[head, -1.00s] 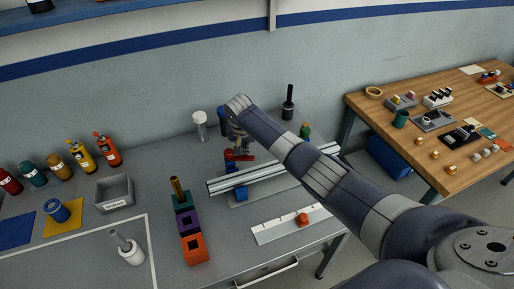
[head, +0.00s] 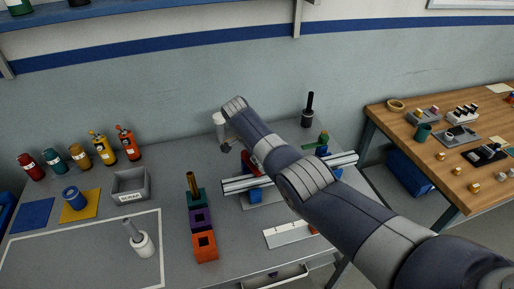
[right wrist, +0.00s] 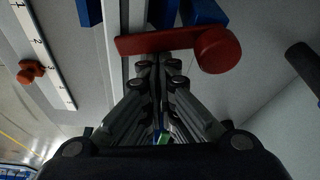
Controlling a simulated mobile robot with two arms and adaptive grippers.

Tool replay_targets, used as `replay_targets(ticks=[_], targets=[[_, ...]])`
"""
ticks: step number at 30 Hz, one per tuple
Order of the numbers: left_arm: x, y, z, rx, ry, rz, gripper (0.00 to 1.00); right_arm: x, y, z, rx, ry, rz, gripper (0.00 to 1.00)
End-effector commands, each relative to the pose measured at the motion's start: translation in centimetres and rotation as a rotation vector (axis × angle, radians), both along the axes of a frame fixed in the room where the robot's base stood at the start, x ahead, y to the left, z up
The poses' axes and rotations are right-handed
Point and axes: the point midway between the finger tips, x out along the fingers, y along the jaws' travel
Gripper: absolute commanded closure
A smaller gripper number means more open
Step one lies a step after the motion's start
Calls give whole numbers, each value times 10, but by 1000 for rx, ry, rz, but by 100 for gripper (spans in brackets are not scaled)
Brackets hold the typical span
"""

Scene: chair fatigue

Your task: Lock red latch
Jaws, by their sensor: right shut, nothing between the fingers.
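The red latch (right wrist: 170,42) shows in the right wrist view as a flat bar with a round knob at its right end, lying across a pale rail (right wrist: 112,50). In the head view part of the red latch (head: 248,161) shows beside my right arm, above the silver rail (head: 238,184). My right gripper (right wrist: 160,62) is shut and empty, its fingertips close to the lower edge of the latch bar; I cannot tell whether they touch. In the head view the arm hides this gripper. My left gripper is not in view.
Blue blocks (head: 255,196) support the rail. A white ruled strip (head: 290,236) lies in front. A grey bin (head: 131,184) and several bottles (head: 103,149) are farther left. A black-handled tool (head: 308,108) stands behind.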

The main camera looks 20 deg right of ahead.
Motion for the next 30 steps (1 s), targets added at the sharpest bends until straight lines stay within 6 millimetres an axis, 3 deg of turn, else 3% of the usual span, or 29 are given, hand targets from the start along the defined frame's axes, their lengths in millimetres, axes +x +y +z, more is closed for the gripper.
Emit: replay_targets(ticks=[6,30], targets=[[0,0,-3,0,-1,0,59,-5,6,-1,0,1,-119,100],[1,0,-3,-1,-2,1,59,-8,11,0,0,0,-113,100]])
